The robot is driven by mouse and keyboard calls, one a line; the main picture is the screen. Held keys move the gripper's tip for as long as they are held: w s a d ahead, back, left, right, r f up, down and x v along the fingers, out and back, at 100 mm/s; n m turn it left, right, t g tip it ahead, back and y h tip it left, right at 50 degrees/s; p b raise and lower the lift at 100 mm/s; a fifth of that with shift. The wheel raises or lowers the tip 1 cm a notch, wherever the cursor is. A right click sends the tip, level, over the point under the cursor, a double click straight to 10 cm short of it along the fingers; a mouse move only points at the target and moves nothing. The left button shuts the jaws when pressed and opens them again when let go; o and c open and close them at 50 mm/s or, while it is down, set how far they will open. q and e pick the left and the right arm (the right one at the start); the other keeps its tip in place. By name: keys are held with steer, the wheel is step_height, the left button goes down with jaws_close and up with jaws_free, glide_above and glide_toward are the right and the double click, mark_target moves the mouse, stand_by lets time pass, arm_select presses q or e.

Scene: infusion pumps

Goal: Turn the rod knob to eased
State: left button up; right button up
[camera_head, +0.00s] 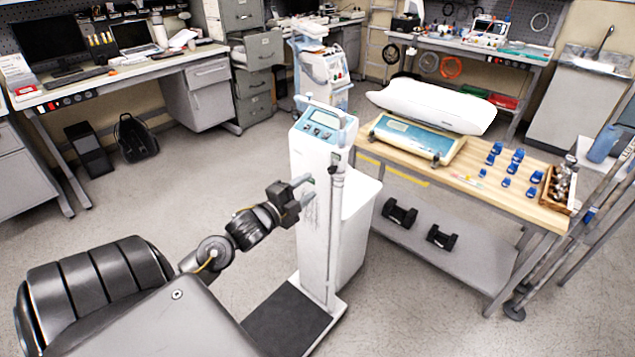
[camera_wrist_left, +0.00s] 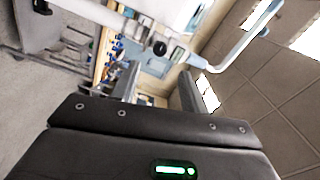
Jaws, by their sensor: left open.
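The rod knob (camera_wrist_left: 160,47) is a small round black knob on the pale rod assembly in the left wrist view. It lies just beyond and between my fingers, apart from them. In the head view the slim upright rod (camera_head: 331,235) runs up the front of the white column scale (camera_head: 310,160); a small dark spot near its top may be the knob. My left gripper (camera_head: 309,189) is open and empty, close to the left of the rod. Its fingers also show in the left wrist view (camera_wrist_left: 160,77). The knob's setting cannot be read. My right gripper is out of view.
The scale's black platform (camera_head: 285,322) lies below my arm. A wooden-topped cart (camera_head: 450,185) with a baby scale (camera_head: 415,138), blue weights (camera_head: 517,155) and a wooden box (camera_head: 558,188) stands to the right. Desks line the back left. Open floor lies left of the scale.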

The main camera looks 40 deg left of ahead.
arm_select(q)
steer(key=shift+s, duration=1.3)
